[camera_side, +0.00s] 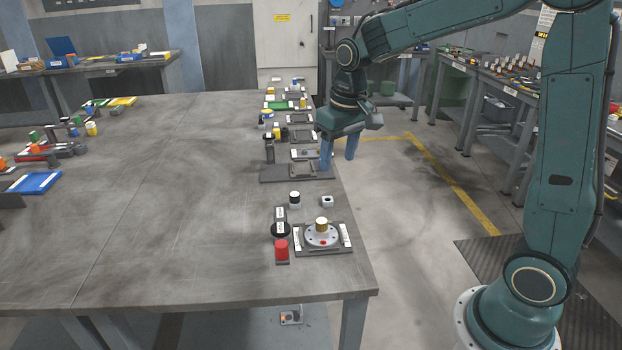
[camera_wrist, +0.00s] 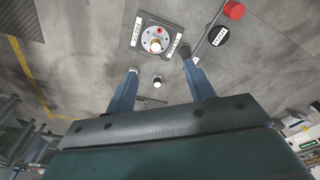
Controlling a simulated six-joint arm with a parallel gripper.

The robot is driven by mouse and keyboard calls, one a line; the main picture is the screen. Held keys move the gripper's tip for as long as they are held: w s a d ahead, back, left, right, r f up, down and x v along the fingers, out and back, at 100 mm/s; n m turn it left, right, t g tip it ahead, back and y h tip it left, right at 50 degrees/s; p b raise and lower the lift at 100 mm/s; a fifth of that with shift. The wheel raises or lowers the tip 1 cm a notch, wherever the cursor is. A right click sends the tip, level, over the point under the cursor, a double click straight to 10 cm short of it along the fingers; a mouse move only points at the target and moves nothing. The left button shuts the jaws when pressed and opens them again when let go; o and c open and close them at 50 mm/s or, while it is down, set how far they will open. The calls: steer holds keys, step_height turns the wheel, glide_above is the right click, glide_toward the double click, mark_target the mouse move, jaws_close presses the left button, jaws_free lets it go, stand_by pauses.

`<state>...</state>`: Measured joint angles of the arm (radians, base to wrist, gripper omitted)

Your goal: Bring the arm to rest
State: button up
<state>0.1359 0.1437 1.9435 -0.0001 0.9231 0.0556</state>
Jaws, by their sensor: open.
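My gripper (camera_side: 338,158) is at the right edge of the large grey table, its two blue fingers pointing down and spread apart. Nothing shows between the fingers. In the wrist view my gripper (camera_wrist: 160,82) also appears open and empty. Ahead of it there is a round metal flange on a dark plate (camera_wrist: 155,40) with a brass-topped cylinder in its middle. In the side view this flange (camera_side: 322,237) sits near the table's front right corner, well apart from my gripper.
Dark plates and small parts line the table's right edge beyond my gripper. A blue tray (camera_side: 35,183) lies at far left. The table's middle (camera_side: 180,190) is clear.

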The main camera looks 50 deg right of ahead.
steer(key=s+a+r+n+t, duration=0.1)
steer(key=s+a+r+t, duration=0.1)
steer(key=s, duration=0.8)
steer(key=s+a+r+n+t, duration=0.1)
steer(key=s+a+r+t, duration=0.1)
steer(key=s, duration=0.9)
steer(key=shift+a+r, duration=0.65)
